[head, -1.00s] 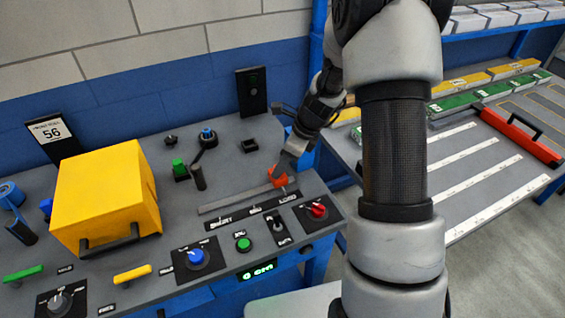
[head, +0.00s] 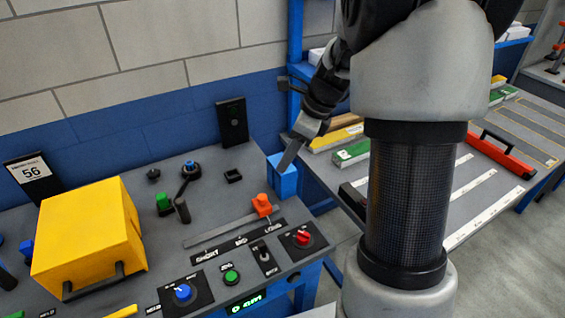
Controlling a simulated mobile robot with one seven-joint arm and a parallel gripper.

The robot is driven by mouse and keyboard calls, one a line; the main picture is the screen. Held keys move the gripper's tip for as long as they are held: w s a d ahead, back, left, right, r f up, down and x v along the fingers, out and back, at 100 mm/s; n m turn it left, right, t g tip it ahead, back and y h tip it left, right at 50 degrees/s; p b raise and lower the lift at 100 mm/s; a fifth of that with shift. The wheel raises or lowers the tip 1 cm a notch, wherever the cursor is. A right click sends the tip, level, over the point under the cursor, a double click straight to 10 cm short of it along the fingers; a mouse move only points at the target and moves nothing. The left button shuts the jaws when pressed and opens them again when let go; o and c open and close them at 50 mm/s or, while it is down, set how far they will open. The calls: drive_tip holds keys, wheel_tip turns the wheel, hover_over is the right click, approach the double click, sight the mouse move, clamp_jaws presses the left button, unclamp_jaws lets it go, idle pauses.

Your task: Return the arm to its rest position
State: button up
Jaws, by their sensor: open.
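My arm rises on the right side of the head view and bends over at the top. My gripper (head: 290,153) hangs at the end of it, above the right end of the panel bench. It is apart from the orange slider knob (head: 262,206), which stands at the right end of its slot near the LONG label. The gripper is seen from the side, so the gap between its fingers is hard to see; nothing shows held in it. A blue box-shaped part (head: 283,180) stands behind and below the gripper.
The grey control panel (head: 215,205) carries a yellow box (head: 88,238), a blue knob (head: 184,292), a green button (head: 231,277) and a red knob (head: 303,238). A second table (head: 478,180) with white strips and a red-handled tool (head: 501,153) lies to the right.

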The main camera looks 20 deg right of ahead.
drive_tip(key=shift+r, duration=0.2)
idle(0.3)
drive_tip(key=s+a+r+n+t+h+p, duration=0.1)
drive_tip(key=s+a+r+n+p, duration=0.1)
drive_tip(key=s+r+n, duration=0.6)
drive_tip(key=s+a+r+n+t+h+p, duration=0.2)
drive_tip(key=s+r+n, duration=0.6)
drive_tip(key=s+n, duration=0.6)
drive_tip(key=a+n, duration=0.1)
drive_tip(key=n, duration=0.1)
drive_tip(key=shift+s+a+n+h, duration=0.25)
drive_tip(key=shift+a+n+h, duration=0.05)
drive_tip(key=shift+n, duration=0.1)
drive_tip(key=shift+r, duration=0.1)
drive_tip(key=shift+c, duration=1.2)
